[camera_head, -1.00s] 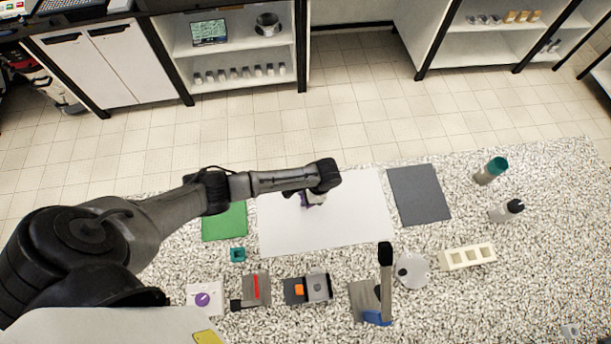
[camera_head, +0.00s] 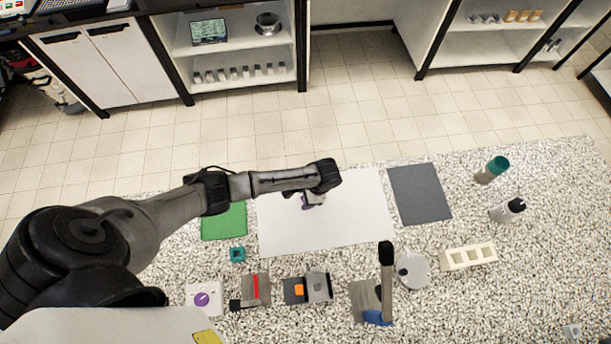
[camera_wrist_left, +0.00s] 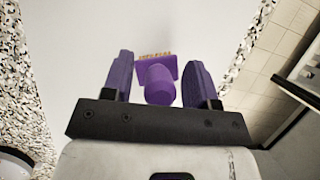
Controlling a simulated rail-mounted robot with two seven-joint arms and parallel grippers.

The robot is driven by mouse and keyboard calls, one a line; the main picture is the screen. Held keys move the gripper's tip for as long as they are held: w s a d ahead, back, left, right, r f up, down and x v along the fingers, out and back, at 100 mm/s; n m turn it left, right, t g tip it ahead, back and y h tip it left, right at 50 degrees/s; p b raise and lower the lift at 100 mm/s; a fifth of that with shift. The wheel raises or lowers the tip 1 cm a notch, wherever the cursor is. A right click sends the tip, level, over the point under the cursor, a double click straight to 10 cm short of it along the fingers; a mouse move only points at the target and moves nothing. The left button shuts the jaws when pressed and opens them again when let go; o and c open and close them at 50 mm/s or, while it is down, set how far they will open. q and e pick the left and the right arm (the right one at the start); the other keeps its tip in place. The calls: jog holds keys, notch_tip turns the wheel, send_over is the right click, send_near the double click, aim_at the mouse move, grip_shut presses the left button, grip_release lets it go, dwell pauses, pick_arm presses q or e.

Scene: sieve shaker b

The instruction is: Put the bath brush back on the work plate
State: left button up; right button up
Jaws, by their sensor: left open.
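The bath brush (camera_wrist_left: 160,84) is purple, with a rounded handle end and a flat head edged with pale bristles. It lies between the two fingers of my left gripper (camera_wrist_left: 157,65) in the left wrist view, with a gap on both sides. My left gripper is open. In the head view the wrist hides most of the brush, and only a bit of purple shows below it. The white work plate (camera_head: 340,222) lies under the gripper and brush; I cannot tell whether the brush touches it. My right gripper is not in view.
A green mat (camera_head: 224,222) lies left of the plate and a grey mat (camera_head: 419,194) right. Several devices line the front, including an upright black-topped post (camera_head: 386,265). Two bottles, one teal-capped (camera_head: 491,170) and one black-capped (camera_head: 507,210), stand at right. The plate's right part is clear.

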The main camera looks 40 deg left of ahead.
pick_arm(q)
jog(key=shift+r, duration=0.1)
jog(key=shift+p+v, duration=0.6)
jog(key=shift+v, duration=0.2)
jog(key=p+v, duration=0.8)
jog(key=v, duration=0.3)
jog(key=s+d+t+h, duration=0.3)
jog(key=s+d, duration=0.6)
jog(key=s, duration=0.3)
jog(key=s+a+r+n+t, duration=0.2)
jog(key=s+a+r, duration=0.1)
jog(key=s+r, duration=0.3)
jog(key=s+a+r+n+t, duration=0.2)
jog(key=s+a+r, duration=0.1)
jog(key=s+r, duration=0.3)
jog(key=shift+a+r+t, duration=0.3)
jog(key=shift+a+r, duration=0.05)
jog(key=shift+r, duration=0.45)
jog(key=shift+s, duration=0.1)
